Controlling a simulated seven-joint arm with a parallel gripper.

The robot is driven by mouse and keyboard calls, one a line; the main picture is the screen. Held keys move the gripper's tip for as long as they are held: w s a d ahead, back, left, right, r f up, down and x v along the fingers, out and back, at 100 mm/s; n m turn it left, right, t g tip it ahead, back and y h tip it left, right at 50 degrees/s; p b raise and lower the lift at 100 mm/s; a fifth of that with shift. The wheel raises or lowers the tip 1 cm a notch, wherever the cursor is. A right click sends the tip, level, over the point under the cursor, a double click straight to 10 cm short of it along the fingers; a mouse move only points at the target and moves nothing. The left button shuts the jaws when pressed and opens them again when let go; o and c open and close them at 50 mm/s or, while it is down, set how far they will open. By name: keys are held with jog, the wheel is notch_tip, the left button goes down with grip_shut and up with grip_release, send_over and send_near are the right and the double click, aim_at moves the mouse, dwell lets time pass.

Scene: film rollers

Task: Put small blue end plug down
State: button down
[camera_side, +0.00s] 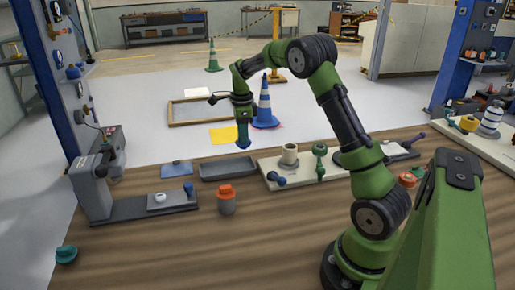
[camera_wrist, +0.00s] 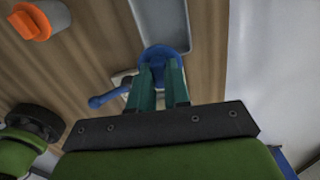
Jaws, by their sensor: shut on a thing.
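My gripper (camera_side: 242,130) is shut on the small blue end plug (camera_side: 244,143). It holds the plug in the air, above and behind the grey tray (camera_side: 228,168). In the wrist view the plug (camera_wrist: 160,53) shows as a round blue rim at the tips of my green fingers (camera_wrist: 160,72). The fingers hide part of it. The tray (camera_wrist: 158,22) lies beyond the plug there, with its bare floor showing.
Right of the tray, a pale board (camera_side: 300,172) carries a cream cup (camera_side: 289,155), a blue-handled piece (camera_side: 276,180) and a green upright piece (camera_side: 320,160). An orange-capped grey jar (camera_side: 227,202) stands in front. A blue pad (camera_side: 176,168) lies left. The wooden front is mostly clear.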

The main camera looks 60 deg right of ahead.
jog(key=shift+w+r+n, duration=0.4)
jog(key=shift+w+r, duration=0.05)
jog(key=shift+w, duration=0.4)
notch_tip(320, 180, down, 10)
jog(key=shift+r, duration=0.1)
jog(key=c, duration=1.1)
grip_release()
